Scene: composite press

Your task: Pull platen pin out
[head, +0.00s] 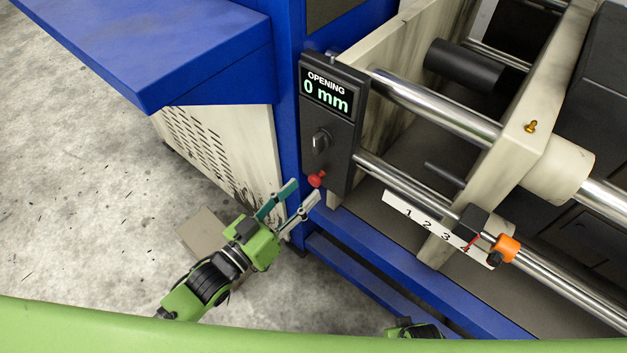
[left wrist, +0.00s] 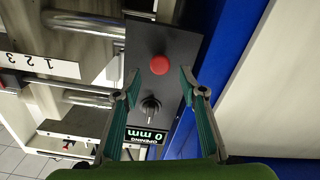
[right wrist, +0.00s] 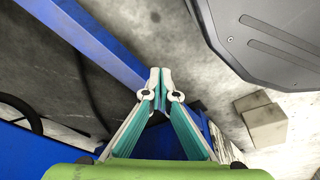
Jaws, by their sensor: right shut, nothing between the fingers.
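A red round knob (head: 316,179) sits low on the dark control panel (head: 343,120), whose display reads "OPENING 0 mm". It shows as a red disc in the left wrist view (left wrist: 159,64). My left gripper (head: 304,190) is open and empty, its fingertips close to the knob. In the left wrist view the knob lies between and slightly beyond the fingertips (left wrist: 159,76); contact cannot be seen. A small brass pin (head: 531,126) stands on the top edge of the beige platen (head: 500,165). My right gripper (right wrist: 159,76) is shut and empty, away from the panel.
A black selector knob (head: 320,140) is above the red knob. Steel rods (head: 440,108) run right from the panel. A numbered scale (head: 410,207), a black block (head: 470,222) and an orange collar (head: 508,247) lie along the lower rod. A blue ledge (head: 190,50) juts out left. Floor is open below.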

